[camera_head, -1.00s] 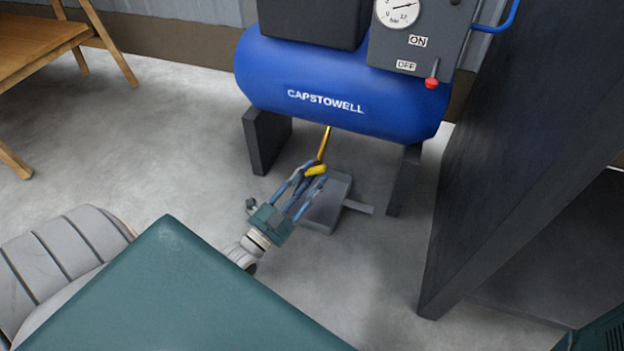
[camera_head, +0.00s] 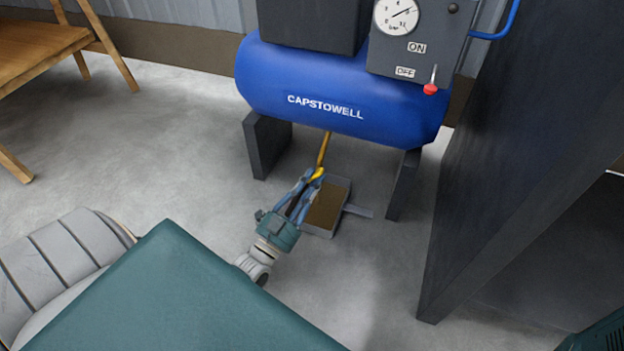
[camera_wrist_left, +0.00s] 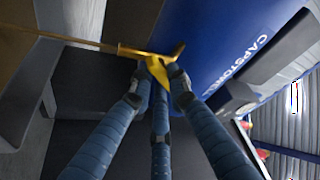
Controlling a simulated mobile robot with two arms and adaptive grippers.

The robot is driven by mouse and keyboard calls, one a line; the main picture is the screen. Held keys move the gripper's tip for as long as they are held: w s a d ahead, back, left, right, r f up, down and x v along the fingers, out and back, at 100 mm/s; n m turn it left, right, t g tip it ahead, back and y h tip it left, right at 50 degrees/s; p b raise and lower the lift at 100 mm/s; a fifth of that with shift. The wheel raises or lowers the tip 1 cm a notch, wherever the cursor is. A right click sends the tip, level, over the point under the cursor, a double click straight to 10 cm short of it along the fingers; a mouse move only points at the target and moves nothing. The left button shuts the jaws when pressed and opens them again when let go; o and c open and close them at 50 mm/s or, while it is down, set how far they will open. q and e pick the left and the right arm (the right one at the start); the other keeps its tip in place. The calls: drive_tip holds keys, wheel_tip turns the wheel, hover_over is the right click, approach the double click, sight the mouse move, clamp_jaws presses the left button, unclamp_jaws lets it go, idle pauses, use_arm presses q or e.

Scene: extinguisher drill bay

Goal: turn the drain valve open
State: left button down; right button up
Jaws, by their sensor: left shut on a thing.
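The drain valve is a yellow handle (camera_head: 318,173) at the lower end of a thin brass-coloured pipe (camera_head: 324,148) under the blue compressor tank (camera_head: 340,95). My left gripper (camera_head: 314,178) is shut on the yellow handle. In the left wrist view, the blue ribbed fingers of my left gripper (camera_wrist_left: 160,82) close around the handle (camera_wrist_left: 158,66), partly hiding it. The pipe (camera_wrist_left: 95,43) runs to the left there. A grey drip tray (camera_head: 318,235) lies on the floor below, with brown showing inside. My right gripper is not in view.
Dark legs (camera_head: 266,145) (camera_head: 403,184) flank the valve. A tall dark panel (camera_head: 500,165) stands close at right. A control box (camera_head: 412,45) with a gauge (camera_head: 396,14) and red-tipped lever (camera_head: 430,88) sits above. A wooden bench (camera_head: 35,45) is far left; the left floor is clear.

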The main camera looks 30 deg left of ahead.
use_arm(q)
drive_tip(key=shift+n, duration=0.6)
drive_tip(key=c, duration=1.7)
unclamp_jaws()
drive_tip(key=shift+o, duration=0.2)
drive_tip(key=shift+s, duration=0.1)
drive_tip(key=v, duration=1.2)
drive_tip(key=shift+d, duration=0.15)
drive_tip(key=shift+f, duration=0.15)
